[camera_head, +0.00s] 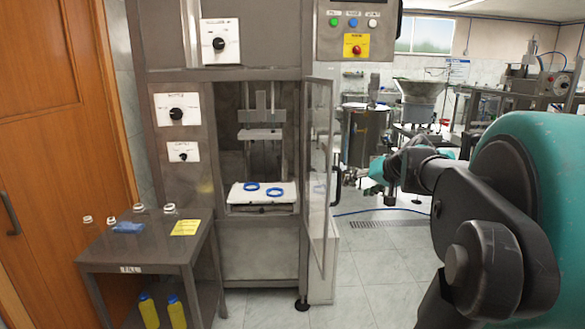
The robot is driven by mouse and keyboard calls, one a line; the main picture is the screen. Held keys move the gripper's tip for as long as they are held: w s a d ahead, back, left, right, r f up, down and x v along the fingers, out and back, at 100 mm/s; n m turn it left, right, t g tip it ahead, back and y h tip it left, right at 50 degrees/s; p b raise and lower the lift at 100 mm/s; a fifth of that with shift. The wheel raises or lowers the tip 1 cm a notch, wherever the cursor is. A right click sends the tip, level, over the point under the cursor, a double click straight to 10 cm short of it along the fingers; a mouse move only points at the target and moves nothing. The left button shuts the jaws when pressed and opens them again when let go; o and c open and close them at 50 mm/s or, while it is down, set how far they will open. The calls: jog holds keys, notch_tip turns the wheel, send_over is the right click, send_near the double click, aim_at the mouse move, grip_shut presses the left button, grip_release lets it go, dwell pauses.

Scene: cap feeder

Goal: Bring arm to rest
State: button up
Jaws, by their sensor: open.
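My arm fills the right side of the head view and reaches forward and left. My gripper (366,175) is at its far end, small and dark, in front of the background equipment. It is open, and I see nothing held in it. The fingertips are hard to make out. It is to the right of the machine cabinet (205,185) and its open glass door (318,180), apparently clear of both.
Two blue rings (262,188) are on the white plate (240,198) inside the cabinet. A side table (150,255) at left carries small white-capped items, a blue cloth (129,227) and a yellow note (186,228). Yellow bottles (149,311) stand below. The tiled floor (365,275) is clear.

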jog(key=s+f+n+g+h, duration=0.1)
jog(key=s+f+g+h, duration=0.1)
jog(key=s+f, duration=0.8)
jog(key=s+a+f+g+h, duration=0.1)
jog(key=s+f+g+h, duration=0.1)
jog(key=s+f, duration=0.9)
notch_tip(320, 180, down, 6)
jog(key=shift+s+r+n+g+h, duration=0.1)
jog(key=shift+s+n+g+h, duration=0.15)
jog(key=shift+n+g+h, duration=0.2)
jog(key=shift+c, duration=0.3)
